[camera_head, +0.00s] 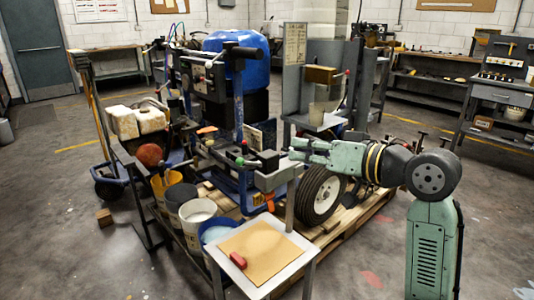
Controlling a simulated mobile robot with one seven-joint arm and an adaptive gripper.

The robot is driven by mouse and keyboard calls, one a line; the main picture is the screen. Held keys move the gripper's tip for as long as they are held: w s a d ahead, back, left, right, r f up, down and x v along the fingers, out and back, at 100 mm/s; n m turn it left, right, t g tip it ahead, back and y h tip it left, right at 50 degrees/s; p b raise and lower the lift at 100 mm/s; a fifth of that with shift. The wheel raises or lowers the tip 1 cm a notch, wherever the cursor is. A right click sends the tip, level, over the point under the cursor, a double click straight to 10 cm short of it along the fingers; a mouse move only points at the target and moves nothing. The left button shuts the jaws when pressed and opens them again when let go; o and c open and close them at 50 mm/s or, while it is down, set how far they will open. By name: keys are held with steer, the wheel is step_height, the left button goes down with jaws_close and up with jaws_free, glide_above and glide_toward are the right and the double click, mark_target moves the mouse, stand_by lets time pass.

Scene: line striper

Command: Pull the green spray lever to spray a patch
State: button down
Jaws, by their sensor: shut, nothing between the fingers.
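The line striper (222,85), with a blue tank on top, stands on a wooden pallet in the middle of the view. A small green knob (240,161), which looks like the end of the spray lever, shows on a dark horizontal bar at the machine's front. A red knob sits just above it. My gripper (293,149), pale green, reaches in from the right and points left. Its fingertips are to the right of the green knob and apart from it in the picture. It is shut and holds nothing. The depth between gripper and lever is hard to tell.
A stand with a tan board (262,247) and a red block (237,260) is in front. Several buckets (197,212) stand left of it. A wheel (320,194) is below my arm. Benches line the walls; open floor lies at the front left and right.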

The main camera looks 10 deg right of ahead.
steer(key=s+f+p+x, duration=0.1)
steer(key=f+p+x, duration=0.1)
steer(key=x, duration=1)
steer(key=shift+w+a+f+p, duration=0.2)
steer(key=shift+a+f+p, duration=0.1)
steer(key=shift+a+p, duration=0.25)
steer(key=shift+s+a+f+n+b, duration=0.2)
steer(key=shift+a+f+n+b, duration=0.1)
steer(key=shift+n+b, duration=0.5)
steer(key=shift+f+b, duration=0.1)
steer(key=shift+b, duration=0.25)
steer(key=f+n+b, duration=0.1)
steer(key=n+b, duration=0.1)
steer(key=a+f+n+t+h+b, duration=0.1)
steer(key=n+b, duration=0.1)
steer(key=b, duration=0.1)
steer(key=s+f+n+h+b, duration=0.1)
steer(key=n+b, duration=0.1)
steer(key=shift+a+f, duration=0.15)
steer(key=shift+a, duration=0.15)
steer(key=shift+s+a+f+b, duration=0.1)
steer(key=shift+f+b, duration=0.15)
steer(key=shift+b, duration=0.25)
stand_by(1.7)
